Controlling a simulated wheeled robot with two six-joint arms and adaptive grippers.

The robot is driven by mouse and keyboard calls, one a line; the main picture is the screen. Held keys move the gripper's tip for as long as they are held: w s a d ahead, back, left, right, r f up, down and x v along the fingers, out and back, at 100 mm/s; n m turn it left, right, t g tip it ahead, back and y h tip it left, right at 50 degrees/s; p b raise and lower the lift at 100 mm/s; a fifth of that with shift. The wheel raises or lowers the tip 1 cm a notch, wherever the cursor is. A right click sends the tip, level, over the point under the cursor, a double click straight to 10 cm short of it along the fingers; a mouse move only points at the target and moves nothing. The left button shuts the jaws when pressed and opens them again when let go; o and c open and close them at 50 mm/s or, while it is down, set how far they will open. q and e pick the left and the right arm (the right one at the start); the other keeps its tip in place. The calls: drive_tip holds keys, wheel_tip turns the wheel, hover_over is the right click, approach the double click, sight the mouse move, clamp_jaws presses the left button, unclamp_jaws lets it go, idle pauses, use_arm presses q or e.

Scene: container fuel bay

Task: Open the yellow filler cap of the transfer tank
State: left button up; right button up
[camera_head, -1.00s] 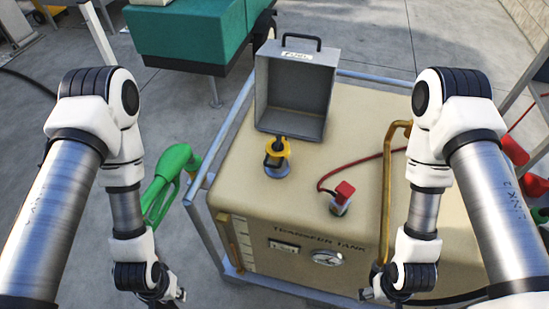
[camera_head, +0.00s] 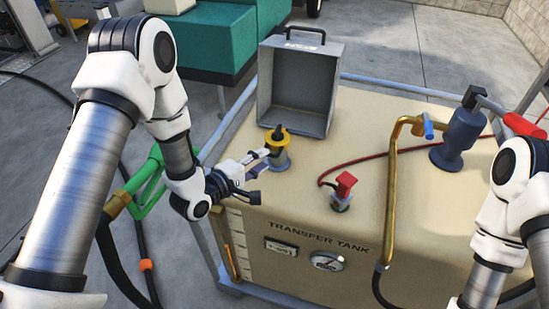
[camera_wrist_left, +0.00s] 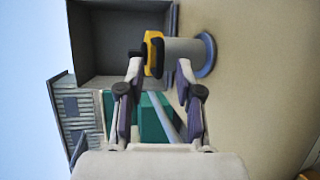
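The yellow filler cap (camera_head: 276,141), with a black handle on top, sits on a short grey neck on the tan transfer tank (camera_head: 290,212). My left gripper (camera_head: 262,170) is open beside the cap, at its left and near side. In the left wrist view, its two fingers (camera_wrist_left: 160,68) are spread, with the yellow cap (camera_wrist_left: 153,50) and grey neck just beyond the tips. I cannot tell whether a finger touches the cap. My right arm is at the lower right of the head view, its gripper out of frame.
An open grey box (camera_head: 297,90) stands right behind the cap. A red fitting with a red cable (camera_head: 342,188), a brass pipe (camera_head: 392,190) and a blue-grey pump (camera_head: 458,138) stand to the right. A green nozzle (camera_head: 150,178) hangs left of the tank, behind my left arm.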

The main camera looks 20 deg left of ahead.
sight(271, 155)
use_arm(q)
drive_tip(key=x, duration=0.4)
drive_tip(key=shift+d, duration=0.25)
drive_tip(key=shift+w+a+f, duration=0.1)
drive_tip(key=shift+w+a, duration=0.05)
drive_tip(key=shift+w, duration=0.05)
drive_tip(key=shift+s, duration=0.15)
clamp_jaws()
drive_tip(key=shift+p, duration=0.3)
